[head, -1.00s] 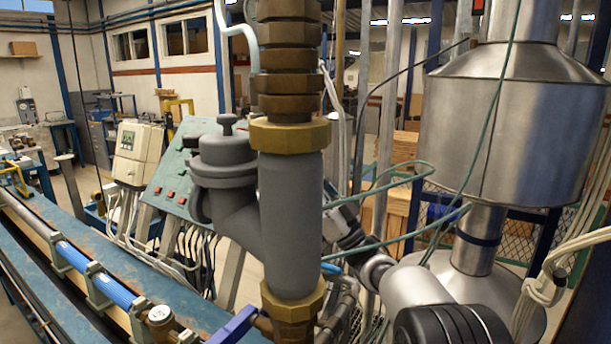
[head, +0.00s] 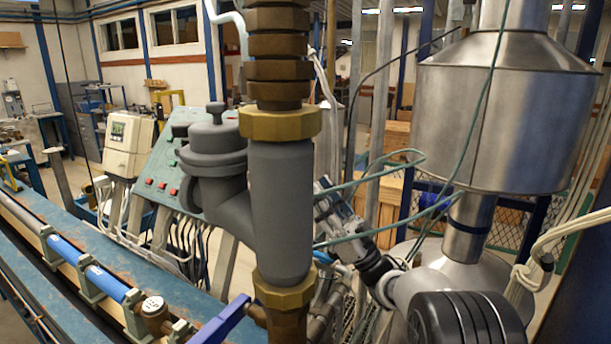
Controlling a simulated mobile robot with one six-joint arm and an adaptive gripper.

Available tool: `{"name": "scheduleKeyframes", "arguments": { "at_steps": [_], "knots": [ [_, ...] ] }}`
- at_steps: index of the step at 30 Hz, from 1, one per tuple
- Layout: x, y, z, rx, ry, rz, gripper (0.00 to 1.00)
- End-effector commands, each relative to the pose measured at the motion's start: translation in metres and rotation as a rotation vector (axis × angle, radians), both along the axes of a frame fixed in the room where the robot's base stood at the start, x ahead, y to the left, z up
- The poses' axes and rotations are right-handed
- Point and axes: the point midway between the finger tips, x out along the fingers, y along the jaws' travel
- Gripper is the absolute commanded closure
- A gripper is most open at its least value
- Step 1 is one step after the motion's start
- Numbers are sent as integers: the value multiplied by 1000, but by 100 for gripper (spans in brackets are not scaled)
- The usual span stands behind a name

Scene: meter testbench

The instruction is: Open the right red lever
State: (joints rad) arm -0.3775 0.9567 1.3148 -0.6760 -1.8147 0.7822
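No red lever can be made out in the head view. A blue lever handle (head: 222,322) shows at the bottom, left of the large grey valve body (head: 280,205) with brass fittings. My arm reaches in from the lower right, and my gripper (head: 327,200) seems to be at its far end, just right of the grey valve body and partly hidden behind it. The gripper's fingers are too small and covered to tell whether they are open or shut, or whether they touch anything.
A green sloped panel (head: 165,170) with red buttons and a cream meter box (head: 128,145) stand behind at left. A blue bench with pipes (head: 110,285) runs along the lower left. A large metal tank (head: 505,120) stands at right. Thin green cables cross near my arm.

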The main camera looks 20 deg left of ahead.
Motion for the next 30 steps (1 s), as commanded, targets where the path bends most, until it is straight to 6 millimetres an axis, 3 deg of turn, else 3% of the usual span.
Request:
{"name": "scheduleKeyframes", "arguments": {
  "at_steps": [7,17,19,23,25,30],
  "knots": [
    [-1,-22,-24,-1,1,-1,70],
    [-2,-24,-26,0,0,0,70],
    [-1,-25,-25,-2,0,-4,75],
    [13,-28,-7,-42,20,-91,83],
    [30,-35,11,-92,51,-197,88],
    [74,-83,52,-274,191,-541,99]
  ]
}}
